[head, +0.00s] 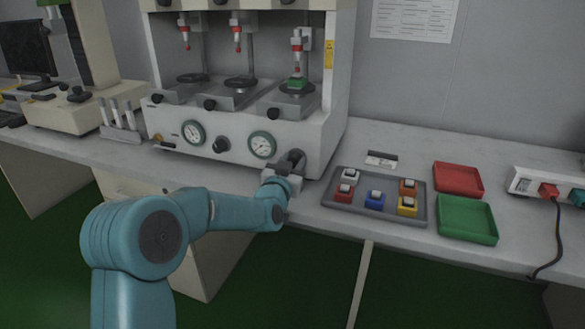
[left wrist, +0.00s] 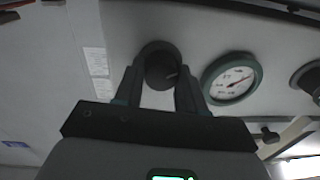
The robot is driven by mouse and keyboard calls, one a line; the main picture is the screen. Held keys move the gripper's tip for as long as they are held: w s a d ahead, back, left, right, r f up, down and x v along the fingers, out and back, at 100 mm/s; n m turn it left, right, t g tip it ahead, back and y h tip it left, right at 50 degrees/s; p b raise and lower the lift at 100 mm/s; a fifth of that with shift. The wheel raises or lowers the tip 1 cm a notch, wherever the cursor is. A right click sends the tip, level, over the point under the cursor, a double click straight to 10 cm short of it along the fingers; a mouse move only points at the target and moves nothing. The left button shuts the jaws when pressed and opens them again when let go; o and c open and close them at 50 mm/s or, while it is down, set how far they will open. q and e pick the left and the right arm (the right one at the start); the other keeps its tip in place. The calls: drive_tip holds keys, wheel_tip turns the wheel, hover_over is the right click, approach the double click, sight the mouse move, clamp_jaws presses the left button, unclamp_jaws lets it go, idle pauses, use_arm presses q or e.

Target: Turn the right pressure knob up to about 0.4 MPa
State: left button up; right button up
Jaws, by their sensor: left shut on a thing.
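The right pressure knob (left wrist: 159,66) is a dark round knob on the front of the white test machine (head: 240,122). My left gripper (head: 291,166) is at the right end of the machine's front panel and shut on this knob. In the left wrist view its two dark fingers stand on either side of the knob. The right gauge (head: 262,145), round with a green rim, is beside the knob; it also shows in the left wrist view (left wrist: 231,79). Its reddish needle shows there, but the scale is too small to read. My right gripper is out of view.
A left gauge (head: 193,132) and a left knob (head: 221,144) are on the same panel. A grey tray (head: 335,203) with several coloured switches lies right of my gripper. A red bin (head: 458,179) and a green bin (head: 467,219) stand further right.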

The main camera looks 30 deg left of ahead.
use_arm(q)
drive_tip(key=m+b, duration=0.2)
drive_tip(key=m, duration=0.2)
drive_tip(key=shift+f+m, duration=0.15)
drive_tip(key=shift+m, duration=0.25)
drive_tip(key=m, duration=0.2)
drive_tip(key=m+b, duration=0.1)
drive_tip(key=m, duration=0.2)
drive_tip(key=shift+m+t+h, duration=0.3)
drive_tip(key=m+b, duration=0.1)
drive_tip(key=m, duration=0.4)
drive_tip(key=shift+m+h+b, duration=0.3)
drive_tip(key=shift+m+b, duration=0.1)
drive_tip(key=shift+f+m+b, duration=0.1)
drive_tip(key=shift+m+b, duration=0.4)
drive_tip(key=shift+m, duration=2.2)
drive_tip(key=o, duration=1.1)
drive_tip(key=shift+c, duration=0.2)
